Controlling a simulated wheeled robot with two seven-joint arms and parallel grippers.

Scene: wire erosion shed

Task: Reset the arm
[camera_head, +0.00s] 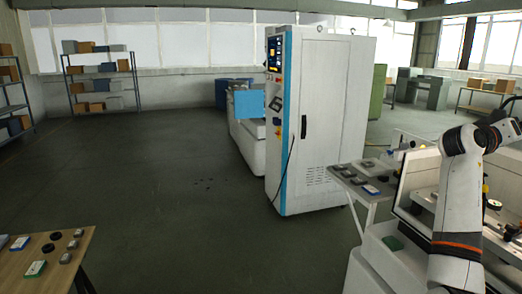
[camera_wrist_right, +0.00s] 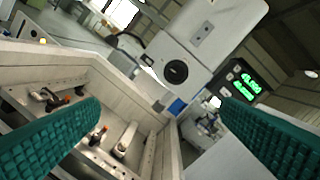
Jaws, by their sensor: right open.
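My right arm (camera_head: 460,195) rises at the right of the head view, in front of the white machine, with its elbow bent. Its wrist end runs toward the right edge, and the gripper is not clear there. In the right wrist view my right gripper (camera_wrist_right: 162,108) shows two teal ribbed fingers set wide apart. It is open, with nothing between the fingers. Behind them are the open machine tub with its metal clamps (camera_wrist_right: 125,138) and a white machine head (camera_wrist_right: 205,40) with a round black knob. My left arm and gripper are not in view.
A tall white cabinet (camera_head: 325,120) stands mid-room. A grey table (camera_head: 350,183) with small parts adjoins the machine at right. A wooden table (camera_head: 60,270) with small parts is at lower left. Shelves (camera_head: 100,80) stand at the back. The floor between is clear.

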